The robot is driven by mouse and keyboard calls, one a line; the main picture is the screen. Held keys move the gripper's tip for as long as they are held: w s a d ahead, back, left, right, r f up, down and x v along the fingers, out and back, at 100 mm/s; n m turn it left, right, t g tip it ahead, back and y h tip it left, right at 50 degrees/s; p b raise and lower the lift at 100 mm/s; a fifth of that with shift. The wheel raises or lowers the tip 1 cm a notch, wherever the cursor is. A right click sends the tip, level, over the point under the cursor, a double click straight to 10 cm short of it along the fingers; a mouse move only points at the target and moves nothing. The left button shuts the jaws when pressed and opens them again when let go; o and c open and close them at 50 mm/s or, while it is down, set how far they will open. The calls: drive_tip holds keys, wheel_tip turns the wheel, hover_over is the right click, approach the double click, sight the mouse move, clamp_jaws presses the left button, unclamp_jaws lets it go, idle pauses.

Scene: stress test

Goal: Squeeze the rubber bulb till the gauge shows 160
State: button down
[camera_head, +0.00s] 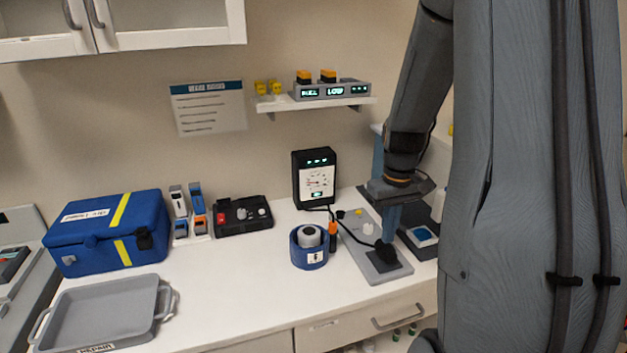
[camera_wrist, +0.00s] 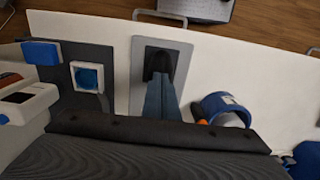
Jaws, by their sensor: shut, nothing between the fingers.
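The gauge (camera_head: 317,181) is a black box with a white dial and small green-lit displays, standing against the wall on the counter. Its reading is too small to make out. The black rubber bulb (camera_head: 387,255) sits on a dark pad at the front end of a grey plate. It also shows in the wrist view (camera_wrist: 158,60), partly hidden by the fingers. My gripper (camera_head: 389,236) points down at the bulb, its blue-grey fingers shut together with nothing between them. In the wrist view the fingertips (camera_wrist: 160,80) overlap the bulb; I cannot tell whether they touch it.
A blue round holder (camera_head: 310,258) and an orange-handled tool stand just left of the plate. A dark tray with a blue-topped white block (camera_head: 422,236) lies to the right. A blue case (camera_head: 108,232) and grey tray (camera_head: 105,312) stand left. The front middle counter is clear.

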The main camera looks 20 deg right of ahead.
drive_tip(key=shift+f+b, duration=0.45)
drive_tip(key=shift+f, duration=0.7)
drive_tip(key=shift+r+p, duration=1.1)
drive_tip(key=shift+r, duration=0.15)
drive_tip(key=shift+f, duration=0.2)
drive_tip(key=shift+f+b, duration=0.5)
drive_tip(key=shift+f, duration=0.45)
drive_tip(key=shift+r+p, duration=1.05)
drive_tip(key=shift+r, duration=0.1)
drive_tip(key=shift+f, duration=0.15)
